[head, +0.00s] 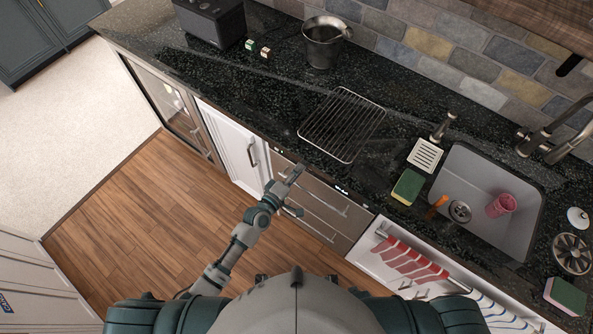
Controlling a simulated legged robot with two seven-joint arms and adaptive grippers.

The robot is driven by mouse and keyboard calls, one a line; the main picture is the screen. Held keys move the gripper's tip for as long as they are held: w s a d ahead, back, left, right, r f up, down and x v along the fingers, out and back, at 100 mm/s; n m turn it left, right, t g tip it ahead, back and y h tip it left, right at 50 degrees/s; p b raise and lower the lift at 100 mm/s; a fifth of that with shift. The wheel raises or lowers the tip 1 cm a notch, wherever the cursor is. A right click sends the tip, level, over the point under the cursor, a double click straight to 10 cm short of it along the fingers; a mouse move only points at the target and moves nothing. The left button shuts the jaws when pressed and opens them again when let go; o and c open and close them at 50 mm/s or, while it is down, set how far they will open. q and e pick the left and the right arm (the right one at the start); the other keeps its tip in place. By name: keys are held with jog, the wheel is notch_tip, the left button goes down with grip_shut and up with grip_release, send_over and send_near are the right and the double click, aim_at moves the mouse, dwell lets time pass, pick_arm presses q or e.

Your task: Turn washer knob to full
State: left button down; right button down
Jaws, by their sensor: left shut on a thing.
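The washer (325,208) is a steel-fronted unit with bar handles, set under the dark counter near the middle of the head view. A narrow strip with small markings runs along its top edge. My left gripper (294,174) is at the left part of this strip, just below the counter edge. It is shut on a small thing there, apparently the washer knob. The knob itself is hidden by the fingers, so I cannot tell its setting. My right gripper is not in view.
A wire rack (343,124) and a metal pot (322,42) stand on the counter (240,90). At right is a sink (480,228) with a pink cup (501,205); a sponge (407,187) lies beside it. A striped towel (412,262) hangs low right. The wooden floor (150,210) is clear.

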pick_arm(q)
jog(key=shift+d+f, duration=0.1)
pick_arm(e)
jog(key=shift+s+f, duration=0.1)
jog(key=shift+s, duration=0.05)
pick_arm(q)
jog(key=c, duration=0.8)
grip_release()
jog(key=shift+c, duration=0.2)
jog(key=shift+d, duration=0.1)
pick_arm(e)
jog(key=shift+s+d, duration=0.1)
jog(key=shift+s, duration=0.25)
